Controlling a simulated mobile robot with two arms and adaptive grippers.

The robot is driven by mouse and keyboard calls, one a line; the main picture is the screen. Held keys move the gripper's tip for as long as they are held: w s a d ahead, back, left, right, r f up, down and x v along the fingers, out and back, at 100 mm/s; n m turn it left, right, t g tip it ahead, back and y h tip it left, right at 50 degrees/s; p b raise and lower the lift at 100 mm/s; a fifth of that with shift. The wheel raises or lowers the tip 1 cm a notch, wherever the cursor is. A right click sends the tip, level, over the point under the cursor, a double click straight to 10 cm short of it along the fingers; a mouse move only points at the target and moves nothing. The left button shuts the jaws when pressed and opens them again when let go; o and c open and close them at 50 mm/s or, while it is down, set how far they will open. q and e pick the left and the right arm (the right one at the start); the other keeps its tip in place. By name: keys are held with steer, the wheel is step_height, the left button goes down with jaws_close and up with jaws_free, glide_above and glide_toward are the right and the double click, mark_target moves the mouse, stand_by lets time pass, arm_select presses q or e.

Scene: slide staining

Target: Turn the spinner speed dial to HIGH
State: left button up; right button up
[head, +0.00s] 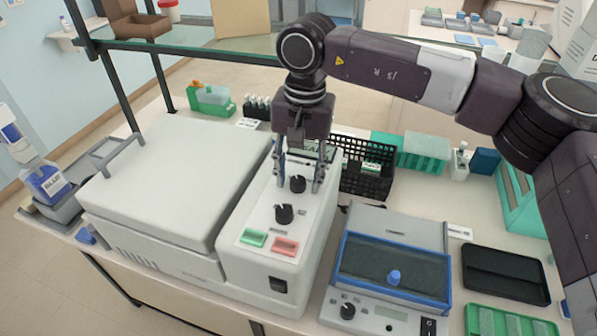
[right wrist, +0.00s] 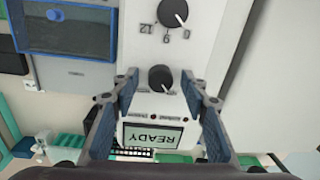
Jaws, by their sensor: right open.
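The white spinner (head: 262,222) stands in the middle of the bench with two black dials on its sloping panel. The far dial (head: 298,184) is between the fingers of my right gripper (head: 299,187), which is open and points down at the panel. In the right wrist view this dial (right wrist: 161,77) sits between the fingertips, with a gap on each side. The markings around it are too small to read. A display (right wrist: 152,136) reads READY. My left gripper is not in view.
A grey lid with a handle (head: 124,152) covers the spinner's left part. Green (head: 253,238) and red (head: 285,247) buttons lie in front of the dials. A blue-framed device (head: 392,270) stands to the right, and a black basket (head: 366,183) is behind.

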jaws_close()
steer(key=shift+f+m+b, duration=0.2)
steer(key=shift+m+b, duration=0.7)
steer(key=shift+b, duration=0.2)
steer(key=shift+a+m+b, duration=0.1)
steer(key=shift+m+b, duration=1.05)
steer(key=shift+m, duration=0.05)
steer(key=m+b, duration=0.3)
steer(key=m, duration=0.2)
steer(key=shift+r, duration=0.1)
steer(key=m+b, duration=0.1)
steer(key=m, duration=0.2)
steer(key=shift+m, duration=0.4)
steer(key=shift+r+m+h+b, duration=0.15)
steer(key=shift+m+h+b, duration=0.3)
steer(key=shift+m, duration=0.95)
